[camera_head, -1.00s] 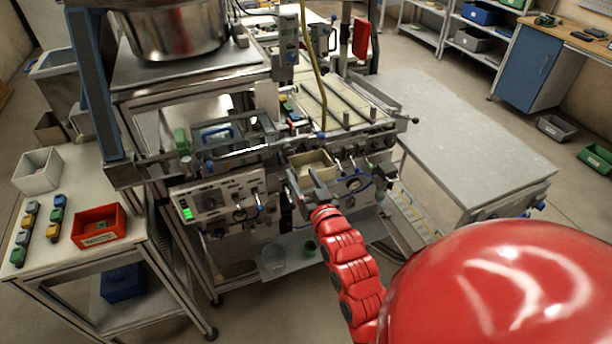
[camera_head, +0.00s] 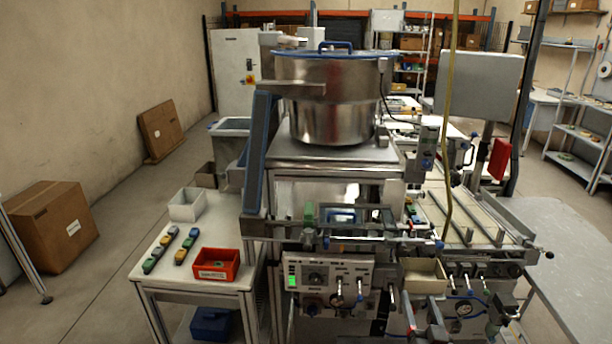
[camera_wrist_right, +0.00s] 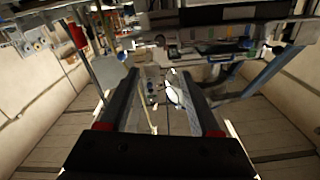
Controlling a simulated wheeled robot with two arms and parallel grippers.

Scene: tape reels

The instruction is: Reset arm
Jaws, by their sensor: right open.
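My right gripper (camera_head: 422,308) shows at the bottom edge of the head view, in front of the machine's control panels and just below a small beige bin. Its two grey fingers are apart with nothing between them. In the right wrist view my right gripper (camera_wrist_right: 163,82) shows two dark fingers standing apart, with open space between them and machine parts beyond. The rest of the right arm is cut off below the head view. My left gripper is in neither view.
The machine carries a steel bowl (camera_head: 327,98), a control panel (camera_head: 328,275) with a green light and the beige bin (camera_head: 424,275). A side table at left holds a red bin (camera_head: 215,264), a white bin (camera_head: 187,204) and small coloured blocks. Cardboard boxes (camera_head: 50,226) stand on the floor.

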